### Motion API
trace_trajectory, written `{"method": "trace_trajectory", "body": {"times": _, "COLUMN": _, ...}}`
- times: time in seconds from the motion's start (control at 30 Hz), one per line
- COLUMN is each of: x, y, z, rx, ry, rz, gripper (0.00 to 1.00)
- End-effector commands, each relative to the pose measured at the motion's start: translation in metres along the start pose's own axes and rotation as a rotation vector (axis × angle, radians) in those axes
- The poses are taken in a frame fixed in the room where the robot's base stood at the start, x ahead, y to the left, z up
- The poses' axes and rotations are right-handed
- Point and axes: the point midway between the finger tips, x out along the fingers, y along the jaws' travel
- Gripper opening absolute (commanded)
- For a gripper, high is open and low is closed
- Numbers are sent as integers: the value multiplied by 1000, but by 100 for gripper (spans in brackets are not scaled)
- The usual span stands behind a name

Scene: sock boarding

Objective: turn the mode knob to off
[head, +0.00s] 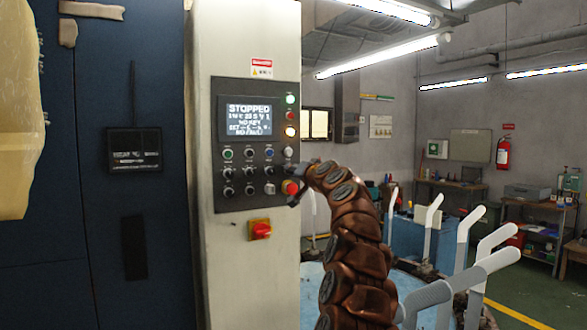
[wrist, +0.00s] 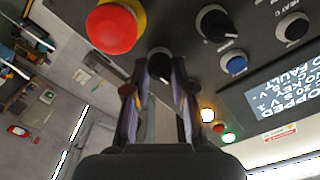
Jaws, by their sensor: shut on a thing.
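The grey control panel (head: 255,140) is on a pale cabinet in the head view, its display (head: 249,118) reading "STOPPED". My gripper (head: 301,170) reaches its right edge from the right, above the red mushroom button (head: 290,188). In the wrist view my gripper (wrist: 164,68) is shut on a black knob (wrist: 159,62) with a white pointer mark, one finger on each side. The red button (wrist: 112,27) is close beside it. The fingers hide part of the knob and its surroundings. I cannot read its label or setting, so I cannot confirm that it is the mode knob.
Other black knobs (wrist: 215,23) and a blue button (wrist: 235,63) sit near the fingers. A red rotary switch (head: 260,230) is below the panel. White-grey upright forms (head: 468,240) stand at the right, beyond my arm.

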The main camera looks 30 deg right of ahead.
Motion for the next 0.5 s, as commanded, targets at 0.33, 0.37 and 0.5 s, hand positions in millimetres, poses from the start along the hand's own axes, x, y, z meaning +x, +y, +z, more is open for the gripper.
{"method": "trace_trajectory", "body": {"times": 0.33, "x": 0, "y": -1, "z": -1, "rx": 109, "ry": 0, "rz": -1, "gripper": 0}}
{"method": "trace_trajectory", "body": {"times": 0.37, "x": 0, "y": -1, "z": -1, "rx": 113, "ry": 0, "rz": -1, "gripper": 0}}
{"method": "trace_trajectory", "body": {"times": 0.5, "x": 0, "y": -1, "z": -1, "rx": 120, "ry": 0, "rz": -1, "gripper": 0}}
